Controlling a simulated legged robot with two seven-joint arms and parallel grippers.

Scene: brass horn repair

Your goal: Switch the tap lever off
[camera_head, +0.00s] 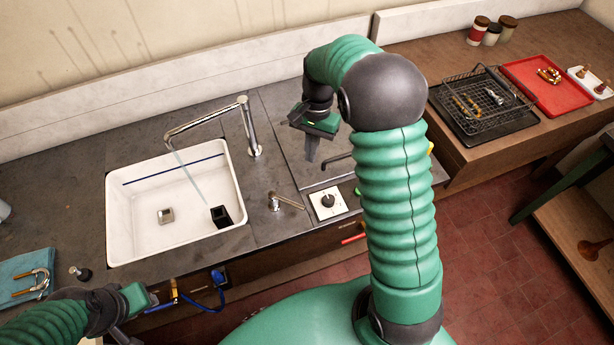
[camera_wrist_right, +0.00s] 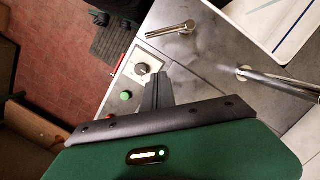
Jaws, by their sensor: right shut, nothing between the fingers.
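The chrome tap (camera_head: 249,128) stands at the sink's back right corner, its spout reaching left over the white sink (camera_head: 145,212). A thin stream of water falls from the spout. The small chrome tap lever (camera_head: 287,202) sits on the counter right of the sink, its handle pointing right; it also shows in the right wrist view (camera_wrist_right: 172,31). My right gripper (camera_head: 311,152) is shut and empty, pointing down above the counter, behind and right of the lever and apart from it. Its fingers show in the wrist view (camera_wrist_right: 158,88). My left gripper (camera_head: 136,300) is at the lower left; its fingers are unclear.
A white dial panel (camera_head: 327,202) lies right of the lever. A dark square block (camera_head: 221,216) and a metal drain (camera_head: 165,215) are in the sink. A blue cloth (camera_head: 22,276) lies at far left. A wire rack (camera_head: 482,98) and red tray (camera_head: 548,84) stand at right.

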